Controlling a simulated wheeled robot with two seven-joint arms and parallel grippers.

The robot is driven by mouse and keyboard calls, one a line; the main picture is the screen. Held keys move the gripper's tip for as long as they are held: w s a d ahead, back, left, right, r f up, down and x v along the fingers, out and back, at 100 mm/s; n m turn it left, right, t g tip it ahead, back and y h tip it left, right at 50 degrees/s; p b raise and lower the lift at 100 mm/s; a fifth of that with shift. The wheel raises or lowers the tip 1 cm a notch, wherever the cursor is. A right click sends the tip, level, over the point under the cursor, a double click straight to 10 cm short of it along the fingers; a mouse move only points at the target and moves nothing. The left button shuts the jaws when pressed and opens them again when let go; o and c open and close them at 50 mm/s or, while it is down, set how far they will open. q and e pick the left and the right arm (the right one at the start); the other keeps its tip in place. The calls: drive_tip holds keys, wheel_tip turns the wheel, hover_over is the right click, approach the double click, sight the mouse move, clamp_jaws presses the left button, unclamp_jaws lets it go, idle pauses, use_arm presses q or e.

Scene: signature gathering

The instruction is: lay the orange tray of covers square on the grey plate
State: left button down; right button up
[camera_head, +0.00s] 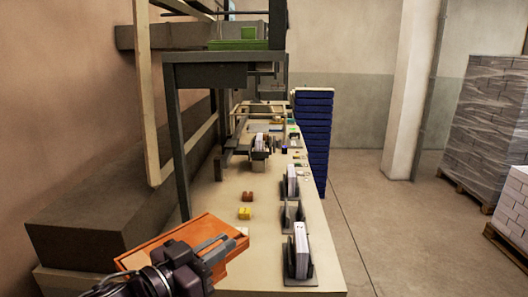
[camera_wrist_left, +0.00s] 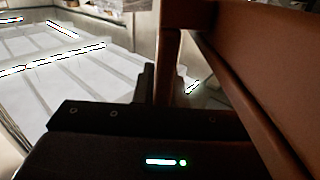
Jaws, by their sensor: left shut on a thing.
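The orange tray (camera_head: 196,228) is at the lower left of the head view, over the near left corner of the long table. It looks tilted and turned at an angle to the table edges. My left gripper (camera_head: 222,246) is shut on the tray, and my arm hides its near part. In the left wrist view the tray shows as a brown-orange wall (camera_wrist_left: 250,85) on the right, close to the fingers (camera_wrist_left: 150,85). I cannot make out the covers in it. I cannot pick out the grey plate for sure. My right gripper is not in view.
Dark holders with white sheets (camera_head: 301,246) stand along the right edge of the long table (camera_head: 250,270). A dark metal frame (camera_head: 180,150) rises at the left. Blue stacked crates (camera_head: 313,130) stand farther back.

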use_arm(q)
drive_tip(key=s+a+f+n+t+y+b, duration=0.1)
drive_tip(key=s+a+f+n+t+y, duration=0.1)
drive_tip(key=a+f+n+y, duration=0.45)
drive_tip(key=s+a+f+n+t+y+b, duration=0.15)
drive_tip(key=a+f+y, duration=0.3)
drive_tip(key=f, duration=0.55)
drive_tip(key=s+f, duration=0.4)
drive_tip(key=s, duration=0.5)
drive_tip(key=shift+t+y+p, duration=0.3)
drive_tip(key=shift+t+y, duration=0.1)
drive_tip(key=shift+t, duration=0.05)
